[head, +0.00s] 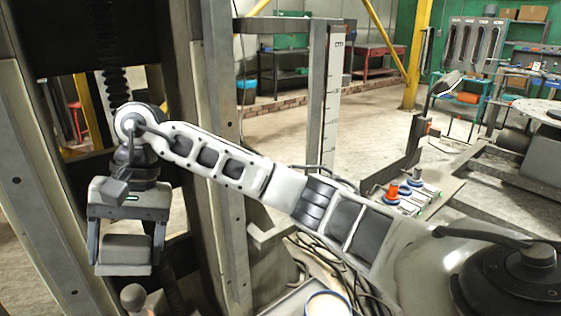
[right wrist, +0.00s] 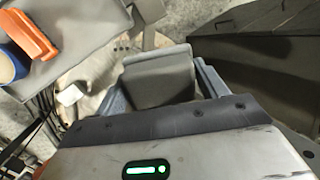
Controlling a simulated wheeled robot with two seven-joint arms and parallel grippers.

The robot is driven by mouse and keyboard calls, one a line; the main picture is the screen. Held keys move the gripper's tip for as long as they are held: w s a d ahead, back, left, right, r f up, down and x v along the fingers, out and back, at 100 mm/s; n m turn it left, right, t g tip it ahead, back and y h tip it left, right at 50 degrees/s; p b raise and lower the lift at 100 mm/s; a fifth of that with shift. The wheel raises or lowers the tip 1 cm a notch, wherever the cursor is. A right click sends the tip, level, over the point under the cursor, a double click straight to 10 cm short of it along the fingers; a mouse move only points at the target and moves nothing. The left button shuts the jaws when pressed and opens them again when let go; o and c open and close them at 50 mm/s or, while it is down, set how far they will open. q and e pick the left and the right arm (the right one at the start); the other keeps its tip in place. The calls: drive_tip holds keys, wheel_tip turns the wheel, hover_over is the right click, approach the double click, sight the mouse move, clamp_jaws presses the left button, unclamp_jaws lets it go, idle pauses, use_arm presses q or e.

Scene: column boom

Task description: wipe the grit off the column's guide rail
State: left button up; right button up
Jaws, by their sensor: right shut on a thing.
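My right gripper (head: 126,232) hangs at the left of the head view, fingers pointing down. It is shut on a grey block-like pad (head: 126,256), which also shows between the fingers in the right wrist view (right wrist: 158,78). The column's tall steel uprights stand on both sides of the gripper, one at the left (head: 45,185) and one just right of it (head: 205,150). I cannot tell which face is the guide rail, and no grit can be made out. The pad appears apart from the uprights. My left gripper is not in view.
A dark ribbed bellows (head: 108,35) runs down behind my wrist. A round-topped knob (head: 132,297) stands below the gripper. Open floor (head: 275,130) lies beyond.

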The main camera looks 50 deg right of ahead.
drive_tip(key=w+d+r+m+t+y, duration=0.2)
drive_tip(key=w+d+r+m+t, duration=0.25)
drive_tip(key=d+m, duration=0.2)
drive_tip(key=w+d+r+m+t+y, duration=0.2)
drive_tip(key=w+d+r+m+t, duration=0.1)
drive_tip(key=w+d+m+t, duration=0.3)
drive_tip(key=s+d+f+m+t+h, duration=0.2)
drive_tip(key=d+f+m+t+h, duration=0.1)
drive_tip(key=d, duration=0.6)
drive_tip(key=s+d+f+m+t+h, duration=0.1)
drive_tip(key=d+f+m+t+h, duration=0.25)
drive_tip(key=d, duration=0.45)
drive_tip(key=s+d+f+m+t+h, duration=0.2)
drive_tip(key=d+h, duration=0.2)
drive_tip(key=d, duration=0.5)
use_arm(q)
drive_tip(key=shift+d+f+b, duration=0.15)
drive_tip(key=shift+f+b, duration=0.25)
drive_tip(key=shift+b, duration=0.55)
use_arm(e)
drive_tip(key=w, duration=0.5)
drive_tip(key=shift+w+d, duration=0.25)
drive_tip(key=shift+w, duration=0.15)
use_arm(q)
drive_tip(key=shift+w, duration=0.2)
use_arm(e)
drive_tip(key=shift+w, duration=0.4)
